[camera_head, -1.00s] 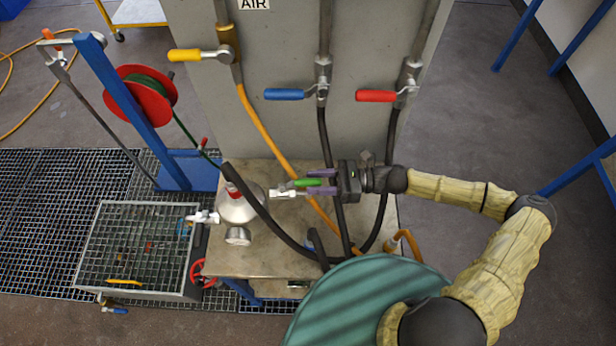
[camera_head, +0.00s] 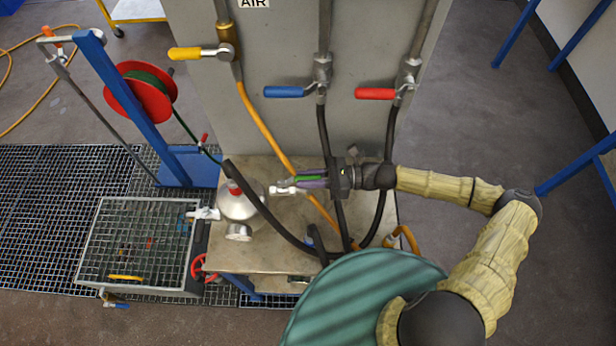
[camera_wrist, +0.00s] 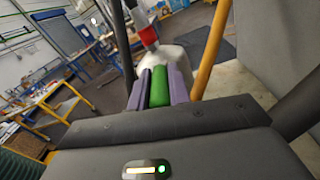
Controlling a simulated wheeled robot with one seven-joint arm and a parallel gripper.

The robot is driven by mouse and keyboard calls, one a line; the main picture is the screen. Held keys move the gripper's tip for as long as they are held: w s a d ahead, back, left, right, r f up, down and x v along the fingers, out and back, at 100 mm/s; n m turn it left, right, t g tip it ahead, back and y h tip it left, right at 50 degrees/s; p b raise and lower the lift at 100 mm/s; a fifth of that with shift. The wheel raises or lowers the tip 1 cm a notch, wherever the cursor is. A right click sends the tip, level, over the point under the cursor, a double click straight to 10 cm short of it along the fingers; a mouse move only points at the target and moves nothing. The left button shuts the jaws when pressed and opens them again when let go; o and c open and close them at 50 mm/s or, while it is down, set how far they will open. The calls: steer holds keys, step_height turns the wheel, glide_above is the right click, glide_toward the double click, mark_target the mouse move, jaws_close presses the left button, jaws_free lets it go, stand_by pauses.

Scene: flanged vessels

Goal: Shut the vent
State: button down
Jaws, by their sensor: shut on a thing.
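The steel vessel (camera_head: 238,208) stands on the bench, with a small side valve (camera_head: 284,190) sticking out on its right. This valve has a green lever handle (camera_head: 309,178) that points right, roughly in line with its outlet. I take this as the vent. My gripper (camera_head: 307,182) comes from the right with its purple fingers shut on the green handle. In the wrist view the green handle (camera_wrist: 159,88) sits between both fingers, with the pale vessel (camera_wrist: 165,58) beyond. The valve body is hidden there.
A thick black hose (camera_head: 262,208) arches from the vessel across the bench (camera_head: 225,262). An orange hose (camera_head: 268,135) and other black hoses hang close by my gripper. Yellow (camera_head: 186,53), blue (camera_head: 284,92) and red (camera_head: 375,93) handles are on the panel behind. A mesh-covered tank (camera_head: 140,245) stands left.

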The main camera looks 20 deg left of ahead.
steer(key=shift+w+f+g+b, duration=0.1)
steer(key=shift+w+g+b, duration=0.05)
steer(key=shift+g+b, duration=0.15)
steer(key=w+n+g+h+b, duration=0.1)
steer(key=n+g+h+b, duration=0.1)
steer(key=a+n+g+h+b, duration=0.1)
steer(key=n+g+h+b, duration=0.1)
steer(key=b, duration=0.1)
steer(key=w+a+n+g+h+b, duration=0.1)
steer(key=n+g+b, duration=0.1)
steer(key=g, duration=0.1)
steer(key=shift+w+a+h+b, duration=0.1)
steer(key=shift+w+h+b, duration=0.25)
steer(key=shift+h+b, duration=0.05)
steer(key=c, duration=1.3)
jaws_free()
steer(key=shift+r, duration=0.2)
